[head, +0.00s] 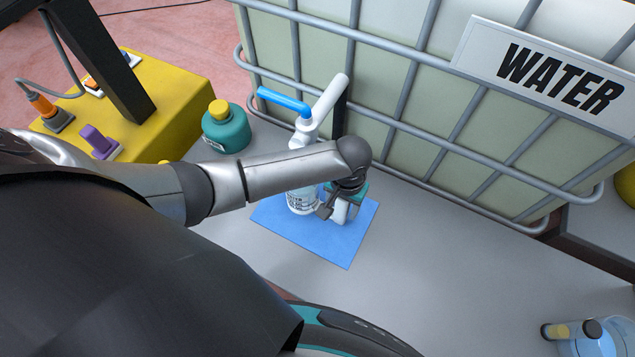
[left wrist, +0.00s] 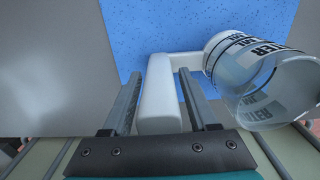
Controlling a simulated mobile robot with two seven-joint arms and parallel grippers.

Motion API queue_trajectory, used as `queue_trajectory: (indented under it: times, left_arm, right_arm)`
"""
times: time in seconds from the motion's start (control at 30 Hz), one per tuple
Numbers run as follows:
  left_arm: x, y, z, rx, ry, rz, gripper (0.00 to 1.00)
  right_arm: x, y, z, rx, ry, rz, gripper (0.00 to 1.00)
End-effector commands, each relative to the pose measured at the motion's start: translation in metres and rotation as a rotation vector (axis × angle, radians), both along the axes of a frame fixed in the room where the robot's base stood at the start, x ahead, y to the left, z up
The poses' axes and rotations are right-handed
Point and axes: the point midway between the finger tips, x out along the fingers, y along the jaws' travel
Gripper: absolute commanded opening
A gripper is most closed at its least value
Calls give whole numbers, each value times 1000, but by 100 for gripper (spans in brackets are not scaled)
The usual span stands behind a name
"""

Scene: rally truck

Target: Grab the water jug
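The water jug (head: 301,200) is a clear cylinder with dark lettering and a white handle. It stands upright on a blue mat (head: 318,248), under a white tap (head: 305,128) with a blue lever. The arm partly hides the jug in the head view. In the left wrist view the jug (left wrist: 262,80) is at the right, and its white handle (left wrist: 160,95) lies between the two fingers. My left gripper (left wrist: 164,100) is open around the handle, with a narrow gap showing on the right side. My right gripper is not in view.
A caged tank (head: 400,100) with a WATER sign (head: 556,77) stands behind the mat. A teal bottle (head: 227,130) with a yellow cap is left of the mat. A yellow box (head: 180,95) stands at the upper left. A clear container (head: 605,338) is at the lower right. The grey surface right of the mat is clear.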

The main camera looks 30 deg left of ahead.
Motion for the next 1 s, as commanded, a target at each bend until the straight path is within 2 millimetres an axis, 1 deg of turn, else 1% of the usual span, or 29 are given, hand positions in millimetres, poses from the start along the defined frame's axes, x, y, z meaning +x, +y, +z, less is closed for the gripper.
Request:
queue_trajectory:
  times: [0.03,0.07,0.5,1.0]
  left_arm:
    - [0,0,0,0,0,0,52]
    - [0,0,0,0,0,0,49]
    - [0,0,0,1,0,0,0]
    - [1,1,1,2,-1,1,0]
  right_arm:
    - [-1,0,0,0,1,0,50]
    - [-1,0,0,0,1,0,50]
    - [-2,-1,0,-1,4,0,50]
    - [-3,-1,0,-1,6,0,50]
